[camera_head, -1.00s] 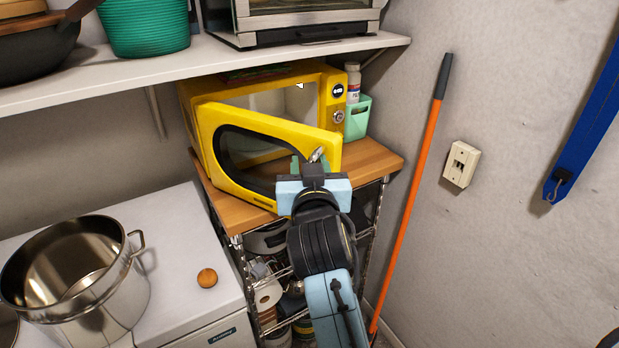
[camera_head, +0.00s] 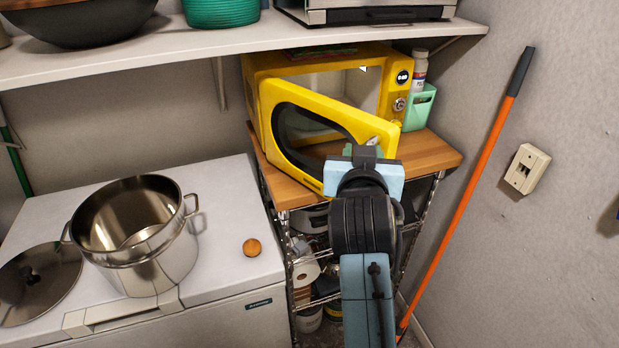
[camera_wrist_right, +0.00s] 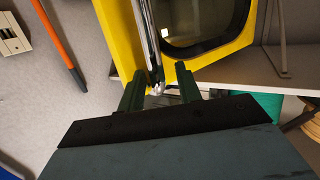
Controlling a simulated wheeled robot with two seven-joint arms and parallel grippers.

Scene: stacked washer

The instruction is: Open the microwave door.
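The yellow microwave (camera_head: 395,67) stands on a wooden-topped rack. Its yellow door (camera_head: 268,100), with a dark window, is partly open, swung out on its left side hinge; the bright cavity shows behind it. The silver handle sits by the door's free right edge and shows in the right wrist view (camera_wrist_right: 151,45). My right gripper (camera_head: 366,152) is at that edge. In the right wrist view its two dark green fingers (camera_wrist_right: 160,86) are apart, with the handle's end between them and visible gaps beside it. My left gripper is out of view.
A shelf (camera_head: 225,50) runs above the microwave. A green holder (camera_head: 420,108) and a bottle stand at its right. An orange pole (camera_head: 467,190) leans on the right wall.

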